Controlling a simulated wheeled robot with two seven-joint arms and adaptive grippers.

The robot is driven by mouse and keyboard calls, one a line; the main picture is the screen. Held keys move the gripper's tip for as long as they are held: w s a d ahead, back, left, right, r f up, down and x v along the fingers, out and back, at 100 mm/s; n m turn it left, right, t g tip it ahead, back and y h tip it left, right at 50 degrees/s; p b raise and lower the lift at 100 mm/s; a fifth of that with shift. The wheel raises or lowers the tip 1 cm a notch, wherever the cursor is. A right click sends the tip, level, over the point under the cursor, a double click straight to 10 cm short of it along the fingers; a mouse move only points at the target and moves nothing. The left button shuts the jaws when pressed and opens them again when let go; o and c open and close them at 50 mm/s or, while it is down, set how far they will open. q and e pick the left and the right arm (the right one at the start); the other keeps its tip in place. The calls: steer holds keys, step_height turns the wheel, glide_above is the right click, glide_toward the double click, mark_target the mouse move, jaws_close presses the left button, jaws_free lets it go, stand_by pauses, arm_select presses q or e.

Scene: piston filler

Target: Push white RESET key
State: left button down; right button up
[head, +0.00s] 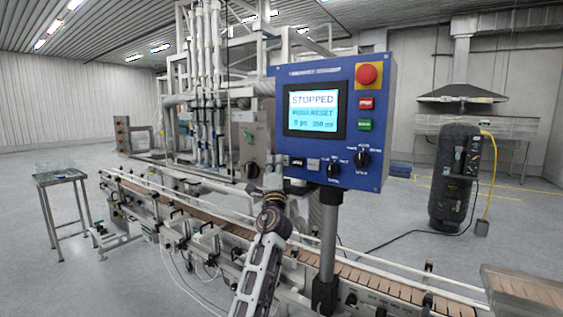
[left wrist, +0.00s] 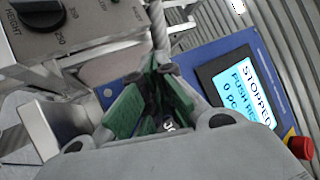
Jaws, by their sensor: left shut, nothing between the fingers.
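The blue control panel (head: 290,90) stands on a grey post, and its screen (head: 314,112) reads STOPPED with a reset prompt below. Under the screen are a black key (head: 297,162) and, just right of it, a small pale key (head: 314,164), which looks like the white RESET key; its label is too small to read. My left gripper (head: 273,172) is shut and empty, just left of the panel's lower left corner and apart from the pale key. In the left wrist view its green-padded fingers (left wrist: 155,75) point past the panel's edge; the pale key is not clearly seen there.
A red mushroom button (head: 367,75), a red key (head: 366,104) and a green key (head: 365,125) line the panel's right side. Black knobs (head: 362,160) sit lower right. A steel box with a HEIGHT knob (left wrist: 38,14) stands beside the gripper. The conveyor (head: 230,232) runs below.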

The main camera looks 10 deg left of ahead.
arm_select(q)
steer(key=shift+w+d+f, duration=0.15)
steer(key=shift+w+f, duration=0.05)
steer(key=shift+f, duration=0.55)
steer(key=shift+s+f, duration=0.15)
steer(key=shift+s, duration=0.2)
stand_by(0.3)
steer(key=shift+s+a+p, duration=0.55)
steer(key=shift+s+p, duration=0.05)
steer(key=shift+p, duration=0.2)
steer(key=shift+s+a+r+p, duration=0.15)
steer(key=shift+s+p, duration=0.15)
steer(key=shift+s, duration=0.25)
steer(key=shift+s+a+p, duration=0.2)
steer(key=shift+s+p, duration=0.05)
steer(key=shift+s, duration=0.35)
steer(key=shift+s+a+r+p, duration=0.15)
steer(key=shift+s+p, duration=0.15)
steer(key=shift+s, duration=0.25)
